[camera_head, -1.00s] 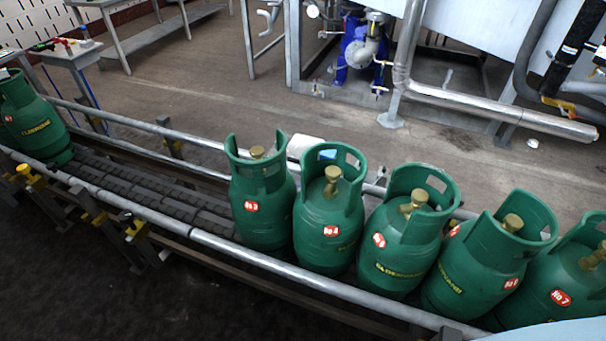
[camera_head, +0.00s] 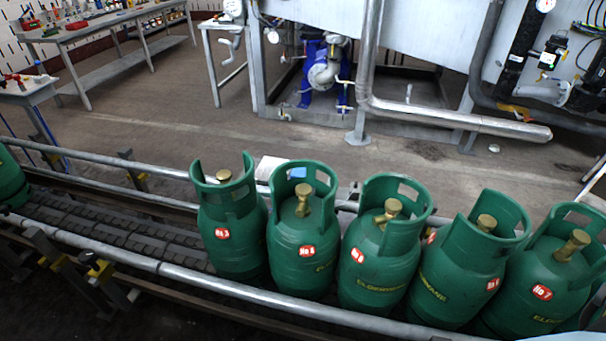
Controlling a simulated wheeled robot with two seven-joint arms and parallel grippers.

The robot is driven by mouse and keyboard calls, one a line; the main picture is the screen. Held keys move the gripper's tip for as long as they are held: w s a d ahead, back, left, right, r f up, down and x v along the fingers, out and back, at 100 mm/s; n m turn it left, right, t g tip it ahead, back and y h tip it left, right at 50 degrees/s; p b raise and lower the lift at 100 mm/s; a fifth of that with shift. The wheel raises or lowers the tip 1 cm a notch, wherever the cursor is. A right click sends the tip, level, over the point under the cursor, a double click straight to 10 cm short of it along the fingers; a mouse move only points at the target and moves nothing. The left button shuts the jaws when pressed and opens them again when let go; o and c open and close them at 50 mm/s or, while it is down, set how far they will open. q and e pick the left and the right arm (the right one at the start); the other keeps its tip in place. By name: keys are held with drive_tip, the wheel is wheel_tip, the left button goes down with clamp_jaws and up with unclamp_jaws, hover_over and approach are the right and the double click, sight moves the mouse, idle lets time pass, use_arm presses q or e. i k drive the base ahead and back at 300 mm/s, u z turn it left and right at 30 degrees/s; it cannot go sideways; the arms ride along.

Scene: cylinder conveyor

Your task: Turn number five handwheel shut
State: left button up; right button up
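A row of green gas cylinders stands upright on the conveyor. The middle one of the near group (camera_head: 378,265) sits between the No 4 cylinder (camera_head: 296,262) and the No 6 cylinder (camera_head: 455,285); its red label is too small to read surely, but its place in the row fits number five. Its brass handwheel (camera_head: 390,212) stands on top inside the open green collar. How far the handwheel is turned cannot be told. Neither of my grippers is in view, and nothing touches the cylinders.
The No 3 cylinder (camera_head: 235,245) and No 7 cylinder (camera_head: 535,295) stand at the row's ends, close to their neighbours. A metal guard rail (camera_head: 150,262) runs along the conveyor's near side. Pipework (camera_head: 450,116) and a workbench (camera_head: 100,22) stand behind, across open floor.

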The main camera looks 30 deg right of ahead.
sight(393, 206)
drive_tip(key=z, duration=1.55)
